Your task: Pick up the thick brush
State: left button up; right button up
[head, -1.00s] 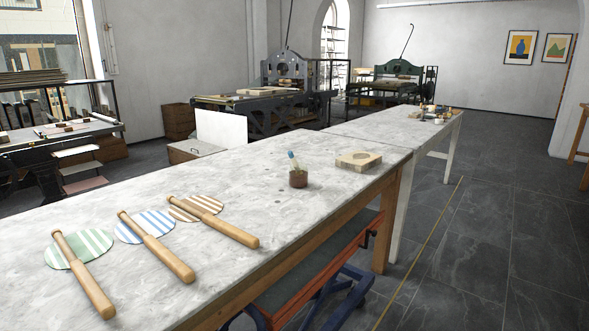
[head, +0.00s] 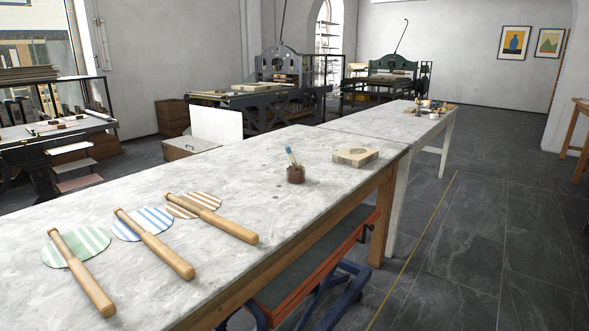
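A small brown pot (head: 296,174) stands on the near grey-topped table (head: 130,192). Brush-like handles (head: 291,157), one with a blue tip, stick up out of it. I cannot tell at this size which of them is the thick brush. Neither of my grippers shows in the head view.
A pale block (head: 355,157) sits right of the pot. A farther table (head: 385,125) holds small items. Floor on the right is clear.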

aim_at(289, 152)
jog(key=i+l+u, duration=0.25)
jog(key=i, duration=0.15)
jog(key=i+l+u, duration=0.25)
jog(key=i, duration=0.15)
jog(key=i+j, duration=0.05)
jog(key=j, duration=0.1)
